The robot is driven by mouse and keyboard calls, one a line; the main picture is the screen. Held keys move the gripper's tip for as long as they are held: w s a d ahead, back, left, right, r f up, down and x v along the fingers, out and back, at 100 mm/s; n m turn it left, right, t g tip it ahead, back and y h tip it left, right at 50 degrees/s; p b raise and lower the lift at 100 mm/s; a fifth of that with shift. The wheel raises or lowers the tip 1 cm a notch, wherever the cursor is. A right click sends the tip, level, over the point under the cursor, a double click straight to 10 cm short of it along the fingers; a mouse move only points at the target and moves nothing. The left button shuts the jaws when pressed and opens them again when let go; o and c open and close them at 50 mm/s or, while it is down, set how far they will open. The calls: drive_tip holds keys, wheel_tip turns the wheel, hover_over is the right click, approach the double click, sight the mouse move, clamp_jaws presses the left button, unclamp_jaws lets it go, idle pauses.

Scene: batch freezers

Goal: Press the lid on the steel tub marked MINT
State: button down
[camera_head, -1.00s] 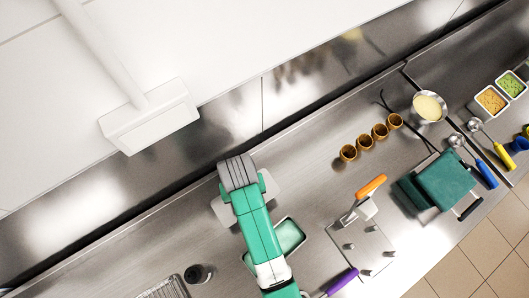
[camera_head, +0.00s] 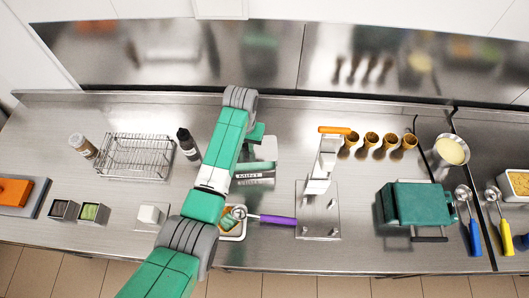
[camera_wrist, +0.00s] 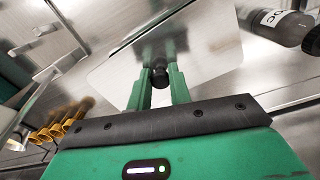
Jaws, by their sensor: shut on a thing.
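My gripper (camera_head: 256,134) is shut on the dark knob (camera_wrist: 160,76) of a pale grey lid (camera_wrist: 205,50). In the head view the lid (camera_head: 265,151) shows just above and behind the front of the steel tub marked MINT (camera_head: 254,176). The lid hides the tub's opening. I cannot tell whether the lid touches the rim. In the wrist view the lid lies below my fingers and the tub is hidden behind it.
A dark bottle (camera_head: 188,144) and a wire rack (camera_head: 137,155) stand to the left. A purple-handled scoop (camera_head: 276,220) lies in front. An orange-handled press (camera_head: 322,165) and several brown cups (camera_head: 371,142) are to the right. The steel wall (camera_head: 200,60) is behind.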

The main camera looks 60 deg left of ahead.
drive_tip(key=shift+a+f+b, duration=0.15)
drive_tip(key=shift+f+b, duration=0.2)
drive_tip(key=shift+f, duration=0.05)
wheel_tip(320, 180, down, 6)
drive_tip(key=b, duration=0.5)
drive_tip(key=shift+r, duration=0.15)
drive_tip(key=shift+r+p, duration=0.1)
drive_tip(key=shift+p, duration=0.4)
idle(0.4)
drive_tip(key=shift+f, duration=0.25)
idle(1.2)
drive_tip(key=c, duration=0.7)
unclamp_jaws()
